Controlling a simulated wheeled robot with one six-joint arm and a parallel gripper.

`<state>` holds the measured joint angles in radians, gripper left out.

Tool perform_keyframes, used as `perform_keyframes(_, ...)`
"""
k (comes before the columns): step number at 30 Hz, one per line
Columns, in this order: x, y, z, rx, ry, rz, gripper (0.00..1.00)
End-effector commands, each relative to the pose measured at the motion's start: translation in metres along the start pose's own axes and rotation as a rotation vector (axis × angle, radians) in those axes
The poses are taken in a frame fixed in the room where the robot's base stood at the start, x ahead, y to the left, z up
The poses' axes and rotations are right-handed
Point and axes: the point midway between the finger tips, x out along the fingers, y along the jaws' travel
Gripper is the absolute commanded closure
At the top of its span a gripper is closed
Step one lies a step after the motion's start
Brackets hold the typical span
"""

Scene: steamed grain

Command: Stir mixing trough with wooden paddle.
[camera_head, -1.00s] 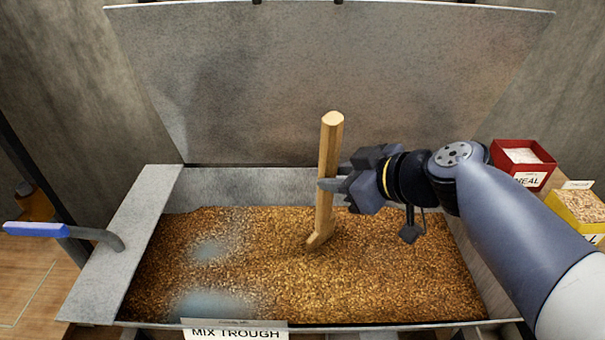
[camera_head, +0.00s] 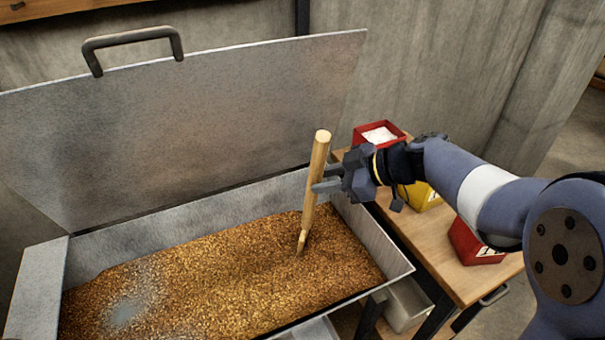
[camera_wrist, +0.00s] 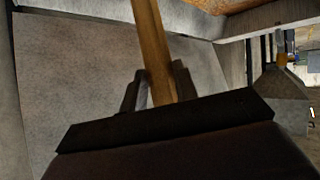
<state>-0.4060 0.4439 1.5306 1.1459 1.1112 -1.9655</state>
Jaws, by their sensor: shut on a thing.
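The wooden paddle (camera_head: 316,170) stands nearly upright, slightly tilted, at the right part of the mixing trough (camera_head: 395,252). Its lower end meets the brown grain (camera_head: 235,275), and I cannot tell how deep it goes. My gripper (camera_head: 322,185) is shut on the paddle's shaft, above the trough's rear right part. In the wrist view the shaft (camera_wrist: 152,45) runs between the fingers (camera_wrist: 155,88). A bluish-white patch (camera_head: 125,310) shows in the grain at the left. The front left of the trough is cut off by the frame.
The trough's raised metal lid (camera_head: 190,130) with a dark handle (camera_head: 132,38) stands behind. To the right, a wooden table (camera_head: 435,235) holds a red bin of white stuff (camera_head: 380,133), a yellow bin (camera_head: 425,195) and another red bin (camera_head: 470,243). A concrete wall is behind.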

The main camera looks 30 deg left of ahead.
Motion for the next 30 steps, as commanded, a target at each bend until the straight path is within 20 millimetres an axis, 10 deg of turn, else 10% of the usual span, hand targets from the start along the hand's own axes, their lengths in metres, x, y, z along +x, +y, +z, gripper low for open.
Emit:
perform_keyframes(13,-0.022,0.022,0.012,-0.001,0.001,0.003,1.0)
perform_keyframes(30,-0.055,0.03,-0.049,-0.005,0.001,0.002,1.0)
